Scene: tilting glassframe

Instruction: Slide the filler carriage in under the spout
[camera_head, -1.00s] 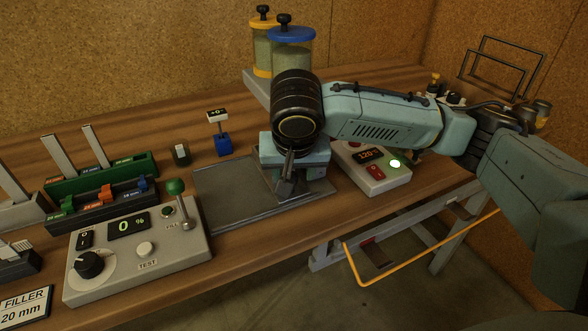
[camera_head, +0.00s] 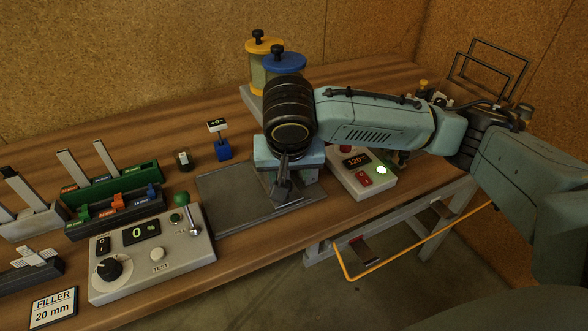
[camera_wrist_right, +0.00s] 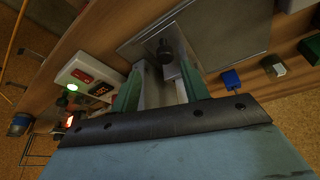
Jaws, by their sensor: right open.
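My right gripper (camera_head: 285,186) points down over the right part of a grey metal plate (camera_head: 232,190) on the bench. In the right wrist view, my right gripper (camera_wrist_right: 162,88) has its two green fingers apart. A dark upright knob (camera_wrist_right: 165,50) on a grey block, seemingly the filler carriage, shows between and just beyond the fingertips; I cannot tell if they touch it. My wrist hides most of this block in the head view. Two jars with a yellow lid (camera_head: 262,43) and a blue lid (camera_head: 284,62) stand behind my wrist. The spout cannot be made out. My left gripper is out of view.
A control box (camera_head: 157,254) with a lever and a "0 %" display stands left of the plate. A second box (camera_head: 363,180) reading "120" with a lit green button is to the right. A blue stand (camera_head: 223,149) is behind the plate. Racks (camera_head: 115,205) fill the left.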

